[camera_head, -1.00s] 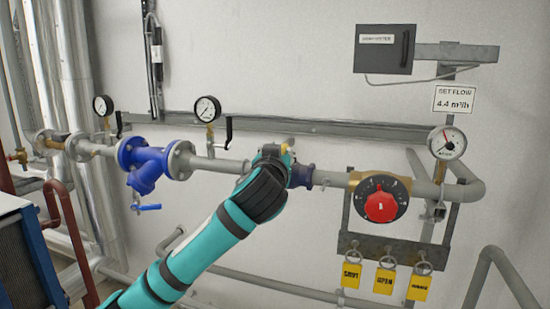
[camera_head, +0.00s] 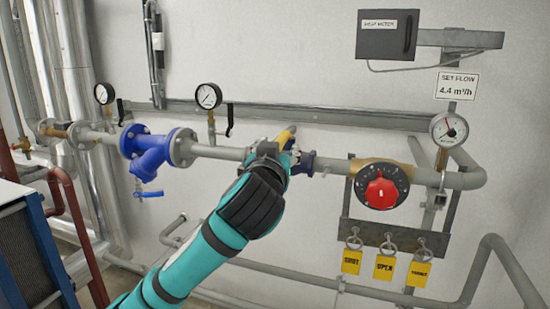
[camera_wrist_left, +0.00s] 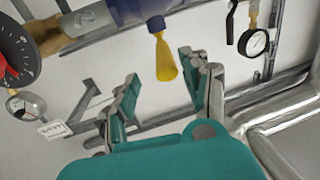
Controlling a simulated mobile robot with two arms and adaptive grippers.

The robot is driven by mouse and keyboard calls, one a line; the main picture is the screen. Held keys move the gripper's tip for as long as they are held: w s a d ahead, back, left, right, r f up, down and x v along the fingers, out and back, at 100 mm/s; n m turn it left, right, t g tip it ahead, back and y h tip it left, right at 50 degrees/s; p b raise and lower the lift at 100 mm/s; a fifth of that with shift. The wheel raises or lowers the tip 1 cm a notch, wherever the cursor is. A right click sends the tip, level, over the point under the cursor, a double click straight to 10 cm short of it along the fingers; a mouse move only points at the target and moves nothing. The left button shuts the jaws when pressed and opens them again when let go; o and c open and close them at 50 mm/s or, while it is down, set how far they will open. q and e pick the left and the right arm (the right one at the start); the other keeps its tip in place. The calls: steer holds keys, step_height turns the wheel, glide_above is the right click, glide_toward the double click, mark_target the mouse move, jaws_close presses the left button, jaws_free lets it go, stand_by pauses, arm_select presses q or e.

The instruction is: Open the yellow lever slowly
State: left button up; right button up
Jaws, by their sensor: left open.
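The yellow lever (camera_head: 284,139) sticks up from the pipe just behind my left gripper (camera_head: 282,152) in the head view, which hides part of it. In the left wrist view the yellow lever (camera_wrist_left: 165,62) hangs from a dark blue valve body (camera_wrist_left: 140,10). My left gripper (camera_wrist_left: 160,68) is open there, its two teal-padded fingers apart. The lever's free end shows in the gap between the fingertips, and I see no clear contact. My right gripper is in neither view.
A red knob on a black dial (camera_head: 381,188) is right of the gripper. Yellow tags (camera_head: 385,267) hang below it. A blue strainer (camera_head: 147,155) and pressure gauges (camera_head: 208,96) are on the left. A grey rail (camera_head: 300,114) runs behind the pipe.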

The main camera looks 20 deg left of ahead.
arm_select(q)
steer(key=s, duration=0.4)
steer(key=shift+s+d, duration=0.2)
steer(key=shift+s, duration=0.2)
